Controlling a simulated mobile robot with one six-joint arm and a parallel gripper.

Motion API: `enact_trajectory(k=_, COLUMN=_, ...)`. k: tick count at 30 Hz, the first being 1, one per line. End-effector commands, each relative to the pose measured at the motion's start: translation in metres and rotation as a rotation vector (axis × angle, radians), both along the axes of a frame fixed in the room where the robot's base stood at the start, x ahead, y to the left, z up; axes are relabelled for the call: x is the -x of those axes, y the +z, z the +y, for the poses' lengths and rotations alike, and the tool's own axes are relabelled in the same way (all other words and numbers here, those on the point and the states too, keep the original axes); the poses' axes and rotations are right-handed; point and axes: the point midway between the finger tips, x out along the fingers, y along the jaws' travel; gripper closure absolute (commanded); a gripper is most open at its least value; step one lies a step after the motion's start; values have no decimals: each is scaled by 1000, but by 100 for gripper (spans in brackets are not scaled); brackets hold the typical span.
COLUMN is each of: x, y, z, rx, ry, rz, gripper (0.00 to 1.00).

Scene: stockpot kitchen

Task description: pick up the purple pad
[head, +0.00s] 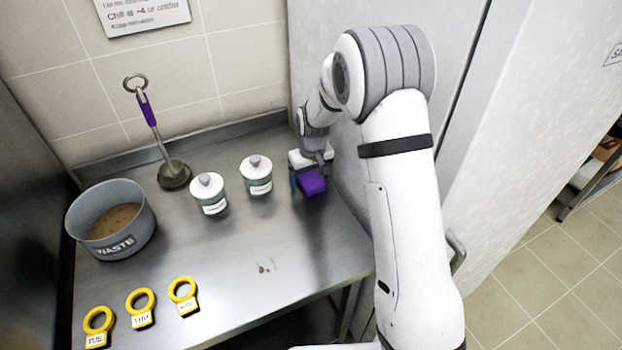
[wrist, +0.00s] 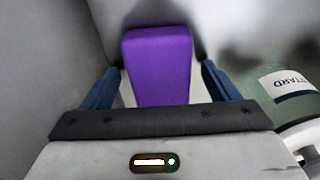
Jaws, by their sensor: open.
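The purple pad (head: 312,182) lies on the steel counter at its right end, close to the wall. In the wrist view the purple pad (wrist: 158,65) sits between the two blue fingers of my gripper (wrist: 158,78). The fingers are open, with a gap showing on each side of the pad. In the head view my gripper (head: 307,178) is down at the pad, and part of it is hidden behind the pad and the wrist.
Two white-lidded jars (head: 256,175) (head: 209,193) stand left of the pad; one labelled jar (wrist: 285,85) shows close at the right in the wrist view. A ladle (head: 173,172), a waste pot (head: 112,220) and yellow tags (head: 141,308) are farther left. The counter's middle front is mostly clear.

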Motion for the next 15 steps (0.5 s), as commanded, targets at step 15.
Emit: enact_trajectory(k=15, x=0, y=0, z=-1, rx=0, ry=-1, rz=0, gripper=51)
